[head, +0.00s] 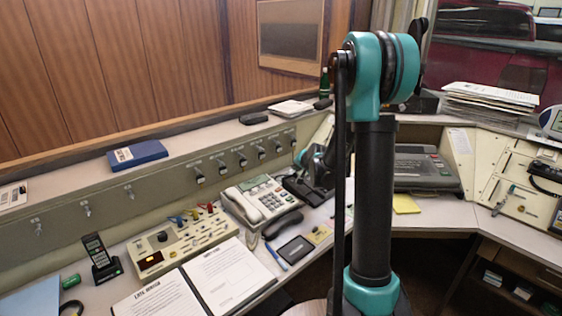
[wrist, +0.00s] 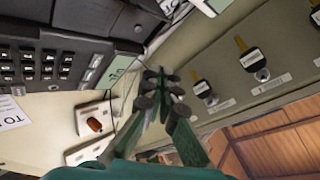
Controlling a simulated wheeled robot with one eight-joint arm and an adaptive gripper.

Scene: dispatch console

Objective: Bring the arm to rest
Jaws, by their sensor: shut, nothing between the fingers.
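My gripper (wrist: 160,88) shows in the wrist view with its dark green fingers drawn together and nothing between them. It points at the console near the sloped panel with key switches (wrist: 206,92). A black keypad device (wrist: 48,66) lies to the left of the fingers in that view. In the head view my teal and black arm stands upright at right of centre. Part of my wrist shows low behind it, near the desk phone (head: 262,203); the fingertips are hard to make out there. I cannot tell whether the fingers touch anything.
The console desk holds a beige control box (head: 175,243), an open binder (head: 228,275), a cordless handset (head: 102,257) and a grey machine (head: 425,168). Wood panelling (head: 150,60) rises behind. Paper stacks (head: 490,98) stand at the back right.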

